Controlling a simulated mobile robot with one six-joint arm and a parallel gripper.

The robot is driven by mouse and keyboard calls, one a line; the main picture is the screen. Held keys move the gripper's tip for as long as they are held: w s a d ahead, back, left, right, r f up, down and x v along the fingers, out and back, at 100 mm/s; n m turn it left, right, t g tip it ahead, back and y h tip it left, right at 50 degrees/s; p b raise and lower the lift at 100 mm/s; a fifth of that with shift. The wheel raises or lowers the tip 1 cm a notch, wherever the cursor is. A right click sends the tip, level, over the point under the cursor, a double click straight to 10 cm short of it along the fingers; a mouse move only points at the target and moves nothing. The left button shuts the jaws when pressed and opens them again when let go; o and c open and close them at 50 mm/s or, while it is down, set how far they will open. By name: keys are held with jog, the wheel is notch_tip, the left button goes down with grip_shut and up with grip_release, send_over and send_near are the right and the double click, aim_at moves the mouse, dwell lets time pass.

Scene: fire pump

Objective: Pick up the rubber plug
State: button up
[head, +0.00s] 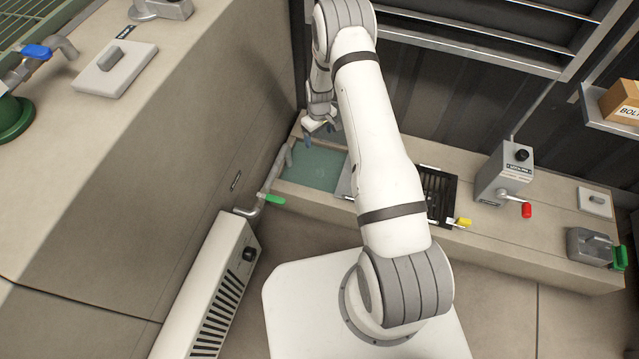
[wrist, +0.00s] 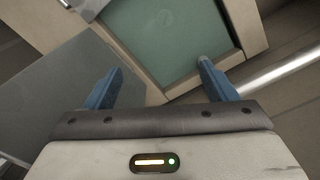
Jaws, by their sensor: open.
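The green surface (wrist: 180,45) lies ahead of and below the fingers. A faint round shape (wrist: 164,18) shows in it near the top of the wrist view. I cannot tell whether this is the rubber plug. No plug stands out clearly in either view.
A pipe with a green handle (head: 273,200) runs along the basin's left side. A grey plate (wrist: 60,90) lies left of the basin in the wrist view. A dark grate (head: 438,195), a box with a red knob (head: 526,210) and a tall left counter (head: 190,100) surround the arm.

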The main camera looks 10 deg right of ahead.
jog(key=b, duration=0.3)
send_near(320, 172)
jog(key=shift+n, duration=0.3)
jog(key=f, duration=0.5)
jog(key=shift+w+f, duration=0.1)
jog(key=shift+w, duration=0.3)
jog(key=f+b, duration=0.1)
jog(key=f, duration=0.1)
jog(key=f+b, duration=0.1)
jog(key=f, duration=0.2)
jog(key=shift+s+f+b, duration=0.1)
jog(key=shift+s+b, duration=0.1)
jog(key=shift+b, duration=0.2)
jog(key=c, duration=1.2)
